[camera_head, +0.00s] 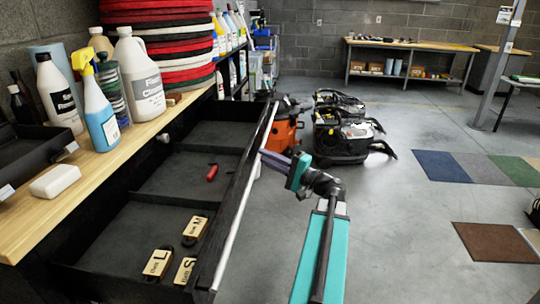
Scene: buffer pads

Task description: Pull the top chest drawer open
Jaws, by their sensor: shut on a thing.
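The top chest drawer (120,196) is pulled well out from under the wooden top. Its inside shows, with dark compartments. The drawer front (235,200) is black, with a long pale handle bar (240,209) along it. My gripper (268,158) reaches in from the right and is shut on the handle bar, towards its far half. My own arm partly hides the floor beside the drawer; the fingertips are small and their exact grip is hard to see.
Inside the drawer lie labelled wooden-tagged items (157,263) and a small red object (212,172). Bottles (100,115) and a white block (55,181) stand on the wooden top (100,175). Black-and-orange machines (340,135) stand beyond my gripper.

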